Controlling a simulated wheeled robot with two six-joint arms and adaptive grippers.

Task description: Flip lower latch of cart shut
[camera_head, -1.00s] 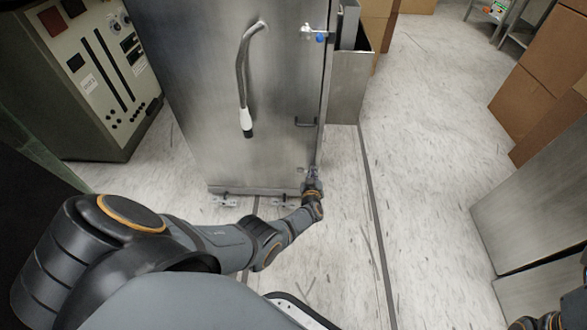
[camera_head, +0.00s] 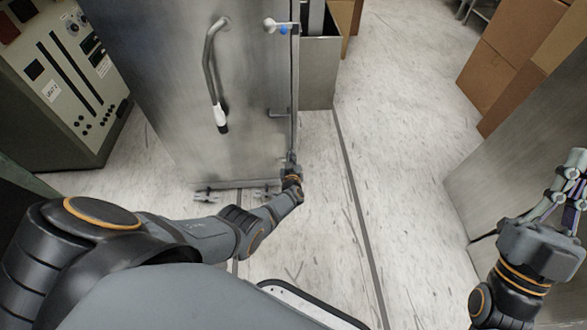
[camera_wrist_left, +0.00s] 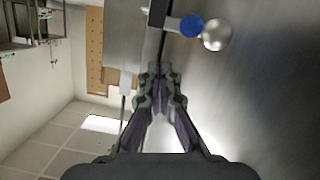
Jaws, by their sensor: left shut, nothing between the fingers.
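The steel cart (camera_head: 170,110) stands upright in the head view, its door facing me. My left gripper (camera_head: 292,160) is low at the door's right edge. In the left wrist view the left gripper (camera_wrist_left: 160,70) is shut and empty, its fingertips together. The lower latch cannot be made out; my gripper and wrist cover that area. The upper latch (camera_head: 283,29), with a blue part and a pale ball knob, is at the door's top right. A latch with a blue part and a silver ball (camera_wrist_left: 216,34) shows beyond the fingertips in the wrist view.
A control cabinet (camera_head: 60,85) stands left of the cart. A steel bin (camera_head: 320,70) is behind the cart's right edge. Cardboard boxes (camera_head: 500,70) and a steel panel (camera_head: 510,150) are at the right. The floor (camera_head: 390,140) between is clear.

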